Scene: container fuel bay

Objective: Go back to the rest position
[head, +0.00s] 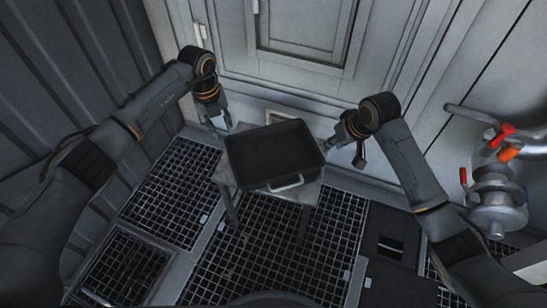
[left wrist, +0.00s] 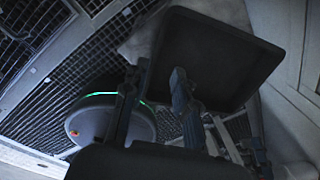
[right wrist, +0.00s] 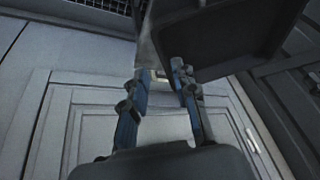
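A black rectangular tray (head: 258,178) rests on a small metal stand (head: 307,193) in the middle of the head view and looks empty. It also shows in the left wrist view (left wrist: 225,60) and the right wrist view (right wrist: 215,35). My left gripper (head: 220,127) is beside the tray's left side, fingers apart with nothing held between them. My right gripper (head: 346,152) is beside the tray's right side, also with fingers apart and empty. In both wrist views the fingers overlap the tray in the picture; I cannot tell whether any fingertip touches it.
A pale panelled door (head: 305,35) stands behind the stand. A dark ribbed wall (head: 60,70) is at the left. Metal pipework (head: 495,195) with red and orange handles is at the right. Floor grating (head: 270,250) lies in front of and beneath the stand.

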